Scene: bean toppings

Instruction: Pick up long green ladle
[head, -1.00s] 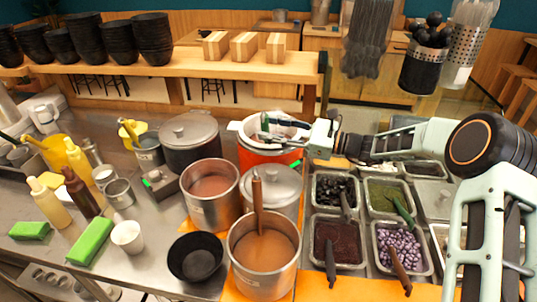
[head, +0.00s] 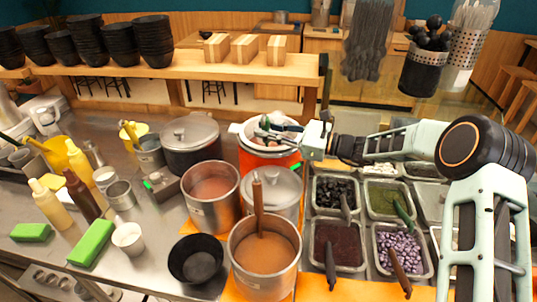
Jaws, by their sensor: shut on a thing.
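My gripper (head: 268,130) reaches in from the right over the open top of an orange-sided round pot (head: 262,160) with a pale inside. It is shut on a thin dark green piece (head: 287,126), which looks like the handle of the long green ladle. The ladle's other end is hidden by the gripper and the pot's rim, and I cannot tell whether it is clear of the pot. Another green-handled utensil (head: 403,217) stands in the tray of green topping (head: 370,212).
A lidded steel pot (head: 270,187) stands in front of the orange pot, and a dark lidded pot (head: 190,142) to its left. Several topping trays with utensils lie below my arm. An open brown-filled pot (head: 264,255) holds a brown-handled ladle (head: 257,200).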

